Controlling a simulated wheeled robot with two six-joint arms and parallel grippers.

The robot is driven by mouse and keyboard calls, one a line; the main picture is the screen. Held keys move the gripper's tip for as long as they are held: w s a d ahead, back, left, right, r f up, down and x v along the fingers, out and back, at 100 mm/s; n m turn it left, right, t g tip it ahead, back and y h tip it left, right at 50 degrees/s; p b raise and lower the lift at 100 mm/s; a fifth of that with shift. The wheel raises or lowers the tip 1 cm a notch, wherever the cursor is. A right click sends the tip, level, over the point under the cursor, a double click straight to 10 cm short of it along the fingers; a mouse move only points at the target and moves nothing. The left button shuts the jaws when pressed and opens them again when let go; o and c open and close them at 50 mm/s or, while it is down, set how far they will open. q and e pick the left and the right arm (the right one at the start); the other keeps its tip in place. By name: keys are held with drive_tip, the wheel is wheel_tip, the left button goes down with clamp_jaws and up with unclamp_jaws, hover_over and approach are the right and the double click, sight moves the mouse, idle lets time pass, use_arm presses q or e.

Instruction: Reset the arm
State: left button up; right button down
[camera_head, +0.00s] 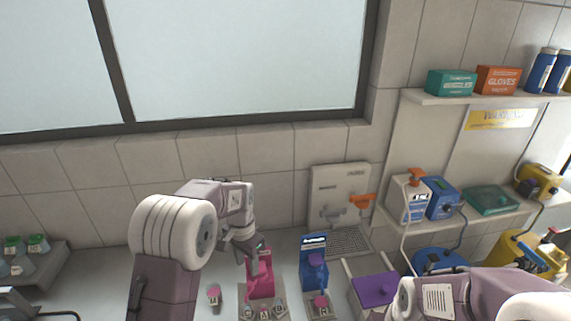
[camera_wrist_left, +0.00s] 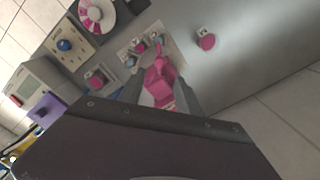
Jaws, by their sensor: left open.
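My left gripper (camera_head: 246,254) is open and points down at the back of the bench, by the upper part of a pink stand (camera_head: 262,284). In the left wrist view the pink stand (camera_wrist_left: 160,84) shows between the spread fingers of my left gripper (camera_wrist_left: 160,98); I cannot tell whether they touch it. My left arm comes in from the lower left, bent at the elbow. Part of my right arm shows at the lower right of the head view, but its gripper is out of the picture.
A blue stand (camera_head: 314,264) is right of the pink one, then a purple-topped box (camera_head: 375,288). A small pink-capped item (camera_head: 213,296) is to the left. Small flasks with pink tops (camera_head: 264,313) sit in front. A tiled wall rises behind; a shelf (camera_head: 480,97) is upper right.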

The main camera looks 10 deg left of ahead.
use_arm(q)
drive_tip(key=s+f+n+b, duration=0.2)
drive_tip(key=s+n, duration=0.1)
drive_tip(key=s, duration=0.6)
drive_tip(key=s+f+n+t+b, duration=0.1)
drive_tip(key=s+f+n, duration=0.2)
drive_tip(key=s, duration=0.6)
drive_tip(key=shift+a+f+n+b, duration=0.3)
drive_tip(key=shift+a+n+b, duration=0.1)
use_arm(e)
wheel_tip(320, 180, down, 4)
drive_tip(key=shift+w+f, duration=0.1)
drive_tip(key=shift+f, duration=0.1)
use_arm(q)
drive_tip(key=shift+s, duration=0.2)
use_arm(e)
drive_tip(key=c, duration=2.1)
unclamp_jaws()
drive_tip(key=shift+c, duration=0.2)
